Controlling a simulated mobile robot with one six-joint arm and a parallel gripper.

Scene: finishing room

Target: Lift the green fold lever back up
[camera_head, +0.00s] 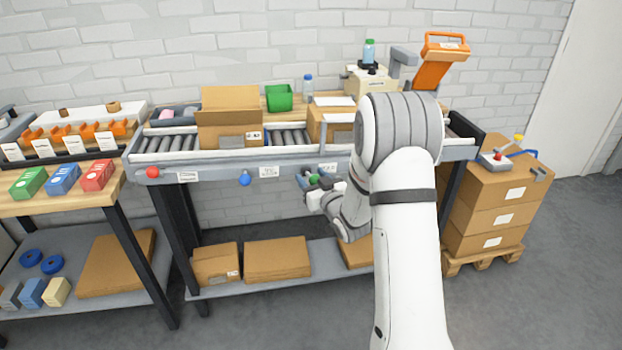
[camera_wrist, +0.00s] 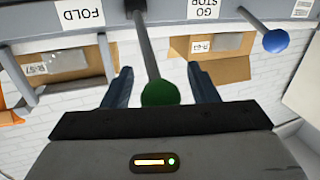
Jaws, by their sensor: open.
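The green fold lever has a green ball knob (camera_head: 314,179) at the front rail of the conveyor bench. In the wrist view its grey rod runs from the rail beside the FOLD label (camera_wrist: 78,15) to the green knob (camera_wrist: 160,93). My gripper (camera_head: 312,183) is at the knob. In the wrist view my gripper's fingers (camera_wrist: 159,85) are open, one on each side of the knob and rod, with gaps showing. The wrist view is upside down. My arm hides part of the rail to the right in the head view.
A blue-knobbed lever (camera_head: 245,179) is left along the rail, near the GO STOP label (camera_wrist: 203,9); a red knob (camera_head: 152,172) is farther left. An open carton (camera_head: 228,110) stands on the rollers. Cardboard boxes (camera_head: 277,259) lie on the shelf below.

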